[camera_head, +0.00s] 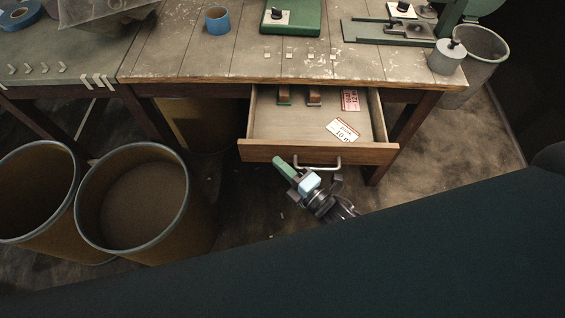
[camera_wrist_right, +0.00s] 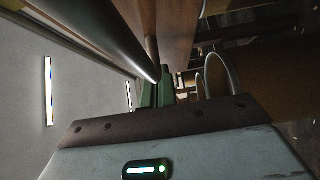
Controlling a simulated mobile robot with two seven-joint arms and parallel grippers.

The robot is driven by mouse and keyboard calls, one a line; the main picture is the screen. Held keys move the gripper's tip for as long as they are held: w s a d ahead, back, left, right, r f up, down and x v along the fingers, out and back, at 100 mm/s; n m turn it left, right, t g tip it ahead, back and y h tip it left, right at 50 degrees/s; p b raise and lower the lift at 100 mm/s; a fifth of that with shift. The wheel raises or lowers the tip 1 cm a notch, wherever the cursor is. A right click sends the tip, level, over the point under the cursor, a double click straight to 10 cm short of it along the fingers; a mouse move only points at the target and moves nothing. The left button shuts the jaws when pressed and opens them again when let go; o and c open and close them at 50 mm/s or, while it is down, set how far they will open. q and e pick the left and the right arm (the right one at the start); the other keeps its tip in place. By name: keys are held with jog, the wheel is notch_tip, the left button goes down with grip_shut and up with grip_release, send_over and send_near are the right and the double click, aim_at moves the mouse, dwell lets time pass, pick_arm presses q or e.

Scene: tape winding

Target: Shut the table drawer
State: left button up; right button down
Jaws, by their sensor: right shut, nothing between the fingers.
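The table drawer (camera_head: 320,150) is pulled open beneath the wooden table (camera_head: 250,65). Its wooden front has a curved metal handle (camera_head: 322,165). My right gripper (camera_head: 282,164), with green fingers, is at the lower edge of the drawer front, just left of the handle. It is shut and empty. In the right wrist view its fingertips (camera_wrist_right: 160,72) point at the brown drawer front (camera_wrist_right: 178,35), close to it; I cannot tell whether they touch. My left gripper is not in view.
The drawer holds labels (camera_head: 342,130) and two small wooden-handled items (camera_head: 314,97). Two open bins (camera_head: 132,205) stand at the left, and another bin (camera_head: 482,50) is right of the table. A blue tape roll (camera_head: 217,20) and green devices (camera_head: 291,16) sit on the tabletop.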

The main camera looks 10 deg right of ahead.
jog(key=shift+w+d, duration=0.1)
jog(key=shift+w, duration=0.15)
